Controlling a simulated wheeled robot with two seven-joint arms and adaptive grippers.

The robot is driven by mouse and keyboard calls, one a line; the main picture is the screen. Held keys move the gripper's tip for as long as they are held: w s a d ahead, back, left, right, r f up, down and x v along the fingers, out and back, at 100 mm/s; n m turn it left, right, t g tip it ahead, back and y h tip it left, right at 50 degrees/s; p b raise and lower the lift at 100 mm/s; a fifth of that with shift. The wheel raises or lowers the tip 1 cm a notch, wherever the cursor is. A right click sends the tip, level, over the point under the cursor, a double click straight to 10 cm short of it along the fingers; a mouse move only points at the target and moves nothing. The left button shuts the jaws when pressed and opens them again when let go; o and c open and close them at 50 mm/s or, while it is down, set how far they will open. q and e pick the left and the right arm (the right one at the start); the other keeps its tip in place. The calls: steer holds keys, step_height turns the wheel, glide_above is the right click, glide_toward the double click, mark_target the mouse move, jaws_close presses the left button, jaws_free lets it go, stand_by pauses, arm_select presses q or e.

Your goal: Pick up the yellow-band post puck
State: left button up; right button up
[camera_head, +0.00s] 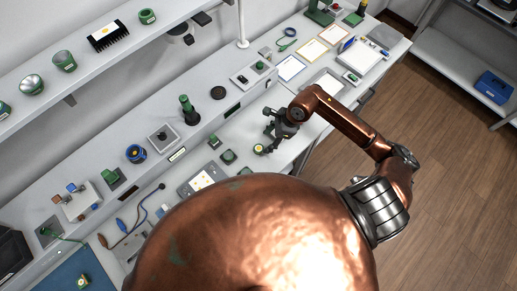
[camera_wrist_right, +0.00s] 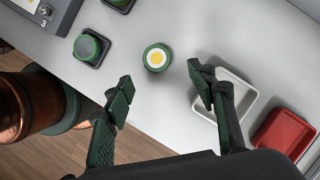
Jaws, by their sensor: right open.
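The puck (camera_wrist_right: 157,57) is a small round green piece with a white top and a yellow centre. It stands on the grey bench top in the right wrist view, just beyond and between the fingertips, touching neither. It also shows in the head view (camera_head: 259,149), small, just left of and below my right gripper. My right gripper (camera_wrist_right: 160,83) is open and empty. In the head view the right gripper (camera_head: 270,132) hangs over the bench at the end of my copper arm. My left gripper does not show.
A green knob on a dark square base (camera_wrist_right: 90,48) stands left of the puck. A white tray (camera_wrist_right: 243,112) and a red tray (camera_wrist_right: 283,133) lie to its right, the white one partly behind a finger. A panel with buttons (camera_head: 201,180) lies further left on the bench.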

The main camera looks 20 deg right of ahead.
mark_target(259, 148)
steer(key=x, duration=0.2)
steer(key=p+x, duration=0.1)
steer(key=x, duration=0.4)
steer(key=shift+s+a+r, duration=0.1)
steer(key=shift+a+r, duration=0.1)
steer(key=shift+a, duration=0.15)
steer(key=c, duration=1.3)
